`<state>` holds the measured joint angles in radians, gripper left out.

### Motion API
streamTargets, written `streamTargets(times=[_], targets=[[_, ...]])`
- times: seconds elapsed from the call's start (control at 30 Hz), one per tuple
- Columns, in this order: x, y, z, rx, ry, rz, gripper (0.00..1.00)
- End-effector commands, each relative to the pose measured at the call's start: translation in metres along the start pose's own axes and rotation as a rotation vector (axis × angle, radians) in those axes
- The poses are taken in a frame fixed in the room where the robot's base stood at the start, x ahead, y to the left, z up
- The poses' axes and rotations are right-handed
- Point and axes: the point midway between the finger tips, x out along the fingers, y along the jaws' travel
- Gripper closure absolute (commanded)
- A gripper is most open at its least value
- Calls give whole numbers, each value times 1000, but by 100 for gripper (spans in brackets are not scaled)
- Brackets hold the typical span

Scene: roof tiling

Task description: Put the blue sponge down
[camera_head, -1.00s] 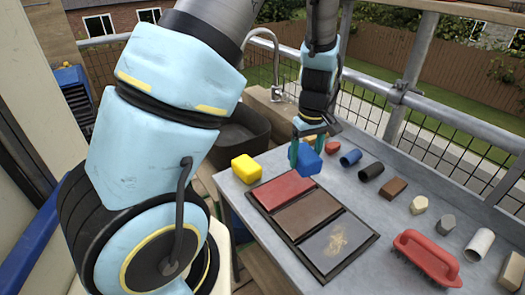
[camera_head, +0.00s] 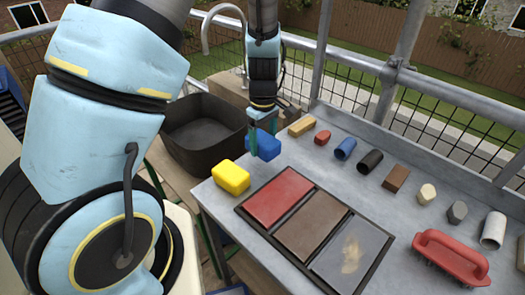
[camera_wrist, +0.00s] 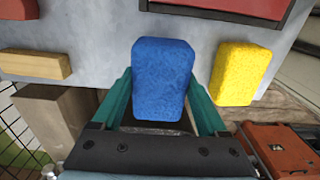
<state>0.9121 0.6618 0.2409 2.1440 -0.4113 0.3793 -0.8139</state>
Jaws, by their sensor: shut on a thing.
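The blue sponge (camera_head: 264,145) is a small rounded block held at the far edge of the grey table, behind the yellow sponge. My gripper (camera_head: 265,142) is shut on it, with a green finger on each side. In the wrist view the blue sponge (camera_wrist: 163,80) sits between both green fingers, over the table's edge. I cannot tell whether its underside touches the table. The yellow sponge (camera_head: 231,177) lies on the table close by; it shows to the right in the wrist view (camera_wrist: 240,74).
A tray with red, brown and grey panels (camera_head: 243,211) lies on the table. A wooden block (camera_head: 302,126) and several small pieces line the back edge. A red brush (camera_head: 450,257) is at front right. A black basin (camera_head: 176,150) stands beyond the table's left end.

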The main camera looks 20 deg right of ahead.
Motion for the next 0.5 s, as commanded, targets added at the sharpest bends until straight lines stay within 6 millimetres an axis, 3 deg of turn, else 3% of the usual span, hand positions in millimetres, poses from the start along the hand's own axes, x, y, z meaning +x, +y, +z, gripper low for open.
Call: streamTargets(times=[0.23, 0.5], targets=[[34, -1, 0, -2, -1, -3, 100], [40, 0, 0, 1, 0, 1, 100]])
